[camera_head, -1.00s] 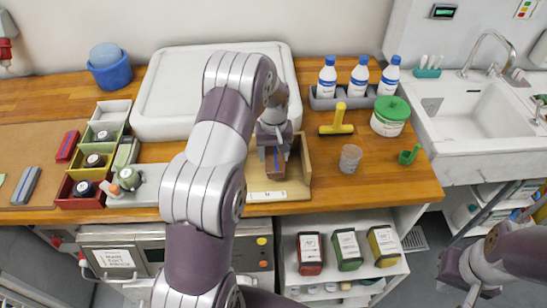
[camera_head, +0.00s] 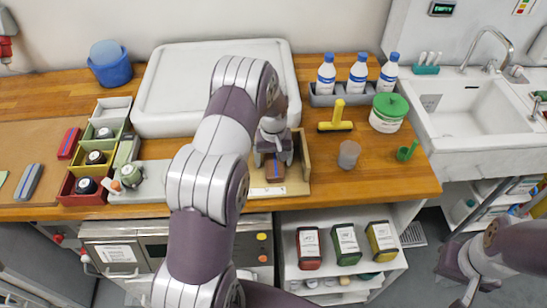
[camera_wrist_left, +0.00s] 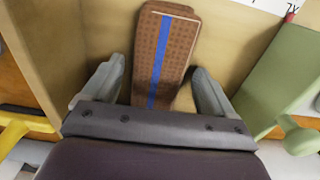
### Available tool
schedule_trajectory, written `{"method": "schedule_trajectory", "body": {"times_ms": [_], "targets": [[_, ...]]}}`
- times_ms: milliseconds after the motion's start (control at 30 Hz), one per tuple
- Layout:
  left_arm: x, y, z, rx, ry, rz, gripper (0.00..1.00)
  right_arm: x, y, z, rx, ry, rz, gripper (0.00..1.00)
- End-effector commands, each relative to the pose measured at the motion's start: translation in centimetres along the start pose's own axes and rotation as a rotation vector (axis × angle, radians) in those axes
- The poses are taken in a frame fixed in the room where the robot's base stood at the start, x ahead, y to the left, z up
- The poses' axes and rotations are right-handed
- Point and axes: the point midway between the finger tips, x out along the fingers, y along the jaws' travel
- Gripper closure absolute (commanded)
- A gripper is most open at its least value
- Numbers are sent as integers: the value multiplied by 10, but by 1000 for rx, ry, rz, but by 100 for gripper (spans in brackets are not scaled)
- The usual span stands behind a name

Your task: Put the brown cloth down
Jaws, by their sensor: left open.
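The brown cloth (camera_head: 274,172), a folded bundle with a blue stripe, lies in the wooden tray (camera_head: 303,160) near the counter's front edge. It also shows in the left wrist view (camera_wrist_left: 178,50), resting on the tray's floor. My left gripper (camera_head: 273,157) is open just over the cloth. In the left wrist view its fingers (camera_wrist_left: 158,68) stand on either side of the cloth's near end, with a gap on both sides. My right gripper (camera_head: 470,290) hangs at the lower right, away from the counter; its jaws are not clear.

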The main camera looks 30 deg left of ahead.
Motion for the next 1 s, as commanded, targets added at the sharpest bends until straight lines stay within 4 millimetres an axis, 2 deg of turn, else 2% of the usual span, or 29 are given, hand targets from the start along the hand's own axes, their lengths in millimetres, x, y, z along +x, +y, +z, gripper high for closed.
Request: {"method": "schedule_trajectory", "body": {"times_ms": [167, 400, 567, 633, 667, 733, 800, 900, 1000], "targets": [[-31, 0, -2, 0, 7, 2, 14, 10, 0, 1, 0, 0, 0, 100], [-94, 0, -1, 0, 5, 2, 14, 23, 0, 3, 0, 0, 0, 100], [-118, 1, 0, 3, 3, 1, 14, 24, 0, 3, 0, 0, 0, 100], [-124, 4, 12, 35, 7, 3, 14, 24, 0, 3, 0, 0, 0, 100], [-126, 6, 22, 61, 11, 4, 14, 24, 0, 3, 0, 0, 0, 100], [-132, 11, 57, 153, 29, 11, 14, 24, 0, 3, 0, 0, 0, 100], [-134, 12, 102, 265, 53, 18, 14, 24, 0, 3, 0, 0, 0, 100], [-132, 5, 162, 409, 86, 29, 14, 24, 0, 3, 0, 0, 0, 100], [-127, -7, 206, 513, 107, 34, 14, 24, 0, 3, 0, 0, 0, 100]]}}
